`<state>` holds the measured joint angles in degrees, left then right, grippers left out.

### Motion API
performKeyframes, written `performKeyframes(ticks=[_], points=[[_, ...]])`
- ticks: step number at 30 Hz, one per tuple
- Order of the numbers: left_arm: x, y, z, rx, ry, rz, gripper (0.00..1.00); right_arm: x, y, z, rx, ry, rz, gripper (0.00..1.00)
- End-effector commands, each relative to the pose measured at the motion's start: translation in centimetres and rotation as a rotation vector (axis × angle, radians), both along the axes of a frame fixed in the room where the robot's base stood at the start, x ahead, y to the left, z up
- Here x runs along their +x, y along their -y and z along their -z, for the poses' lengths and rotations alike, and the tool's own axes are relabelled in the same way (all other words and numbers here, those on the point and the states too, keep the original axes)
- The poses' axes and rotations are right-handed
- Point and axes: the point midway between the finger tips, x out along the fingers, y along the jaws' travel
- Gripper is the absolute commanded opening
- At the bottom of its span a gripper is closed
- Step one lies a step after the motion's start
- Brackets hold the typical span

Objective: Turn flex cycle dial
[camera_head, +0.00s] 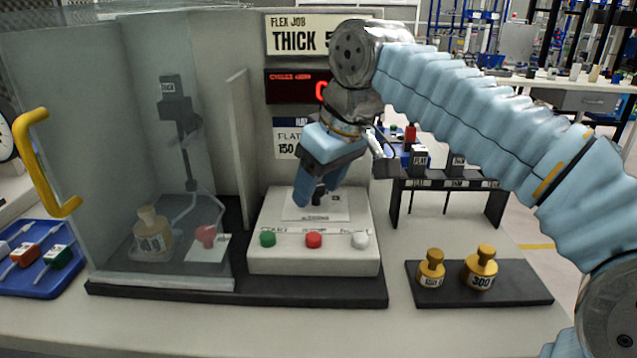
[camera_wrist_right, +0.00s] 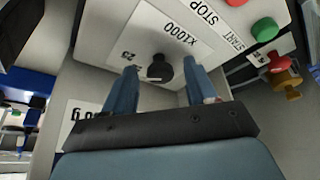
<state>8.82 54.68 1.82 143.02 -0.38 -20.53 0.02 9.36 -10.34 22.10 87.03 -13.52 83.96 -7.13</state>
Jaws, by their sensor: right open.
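The flex cycle dial (camera_head: 319,196) is a small black knob on a white label plate on top of the pale control box (camera_head: 315,262). In the right wrist view the black dial (camera_wrist_right: 159,69) sits between my two blue fingers, beside the "x1000" print. My right gripper (camera_head: 318,197) reaches down over the plate from above, and it also shows in the wrist view (camera_wrist_right: 158,82). Its fingers are open, with visible gaps on both sides of the dial. Part of the dial is hidden behind the fingers in the head view. My left gripper is out of view.
Green (camera_head: 267,239), red (camera_head: 314,241) and white (camera_head: 361,240) buttons line the box front. A clear guard with a yellow handle (camera_head: 40,160) stands left, before the flex rig. Brass weights (camera_head: 480,268) stand on a dark mat right. A dark rack (camera_head: 448,184) stands behind them.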

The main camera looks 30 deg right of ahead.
Motion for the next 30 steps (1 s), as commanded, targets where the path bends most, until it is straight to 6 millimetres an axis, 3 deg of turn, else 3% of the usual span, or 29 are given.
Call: performKeyframes(ticks=[10, 21, 30], points=[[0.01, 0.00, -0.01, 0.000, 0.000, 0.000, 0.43, 0.14, -0.05, 0.40, 0.000, -0.001, 0.000, 0.55], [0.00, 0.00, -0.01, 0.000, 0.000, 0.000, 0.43, 0.14, -0.05, 0.37, 0.000, 0.000, -0.001, 0.01], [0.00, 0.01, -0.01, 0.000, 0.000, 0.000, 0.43, 0.14, -0.04, 0.34, -0.001, 0.000, -0.044, 0.01]])
